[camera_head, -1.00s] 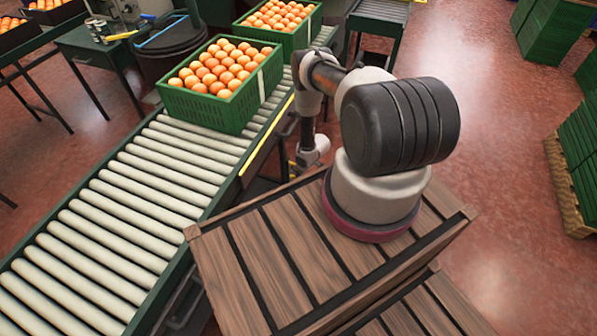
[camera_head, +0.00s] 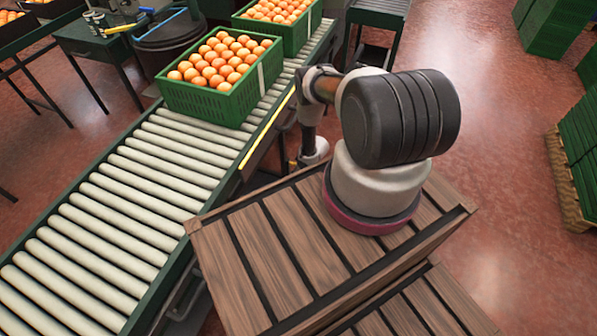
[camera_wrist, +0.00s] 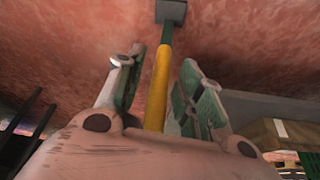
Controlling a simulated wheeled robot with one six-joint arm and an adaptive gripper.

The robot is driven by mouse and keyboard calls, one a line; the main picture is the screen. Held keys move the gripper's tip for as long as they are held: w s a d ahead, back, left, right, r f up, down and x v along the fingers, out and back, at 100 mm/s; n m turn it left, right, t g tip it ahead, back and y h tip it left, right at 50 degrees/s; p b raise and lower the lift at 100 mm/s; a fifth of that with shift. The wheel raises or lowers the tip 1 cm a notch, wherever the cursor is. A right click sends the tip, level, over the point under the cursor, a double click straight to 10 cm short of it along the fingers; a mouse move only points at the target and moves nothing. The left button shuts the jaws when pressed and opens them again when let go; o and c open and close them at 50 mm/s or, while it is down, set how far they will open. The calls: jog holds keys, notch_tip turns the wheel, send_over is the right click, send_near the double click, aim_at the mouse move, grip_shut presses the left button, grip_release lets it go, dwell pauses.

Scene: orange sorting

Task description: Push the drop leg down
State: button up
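The drop leg (camera_wrist: 157,88) shows in the wrist view as a yellow bar with a green section and a grey block (camera_wrist: 171,11) at its far end. My gripper (camera_wrist: 162,64) has its two fingers apart, one on each side of the leg. Gaps show between the leg and both fingers, so it is not gripped. The leg's near end is hidden behind my gripper body. In the head view my wrist (camera_head: 313,152) is low beside the conveyor's right edge. My gripper and the leg are hidden there.
The roller conveyor (camera_head: 118,212) runs diagonally on the left. A green crate (camera_head: 205,104) of oranges stands on it, with another crate (camera_head: 300,38) behind. Stacked green crates (camera_head: 582,155) stand on a pallet at the right. Red floor (camera_head: 500,210) is open between.

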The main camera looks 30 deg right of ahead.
jog(key=shift+r, duration=0.1)
jog(key=v, duration=1.1)
jog(key=shift+s+r, duration=0.25)
jog(key=shift+r, duration=0.1)
